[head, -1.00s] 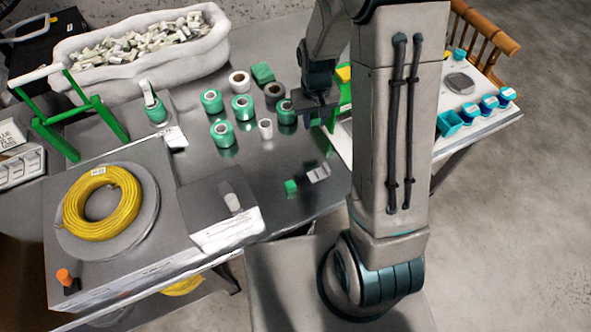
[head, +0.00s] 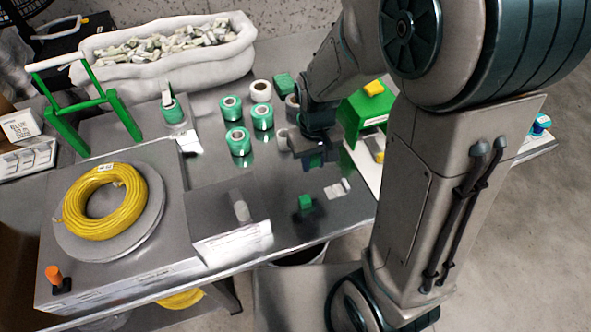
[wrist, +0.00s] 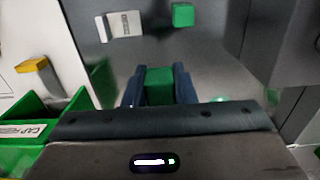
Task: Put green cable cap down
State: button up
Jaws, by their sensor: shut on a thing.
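A green cable cap (wrist: 159,86) is between the two dark fingers of my gripper (wrist: 158,92) in the wrist view. In the head view my gripper (head: 314,162) points down over the metal table, and the held cap shows only in part. A second green cap (head: 305,202) stands on the table nearer the front edge, apart from my gripper. It also shows at the top of the wrist view (wrist: 182,14).
A white-grey piece (head: 338,189) lies beside the second cap. Several green rolls (head: 238,141) stand left of my gripper. A green bin (head: 362,118) is at the right, and a grey box (head: 228,207) at the left. The table around the second cap is mostly clear.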

send_over(293, 178)
notch_tip(293, 178, down, 3)
jog(key=shift+w+f, duration=0.1)
jog(key=shift+f, duration=0.1)
notch_tip(293, 178, down, 4)
jog(key=shift+f+b, duration=0.1)
jog(key=shift+b, duration=0.2)
jog(key=shift+f+b, duration=0.55)
jog(key=o, duration=0.9)
jog(key=shift+o, duration=0.2)
jog(key=shift+r, duration=0.15)
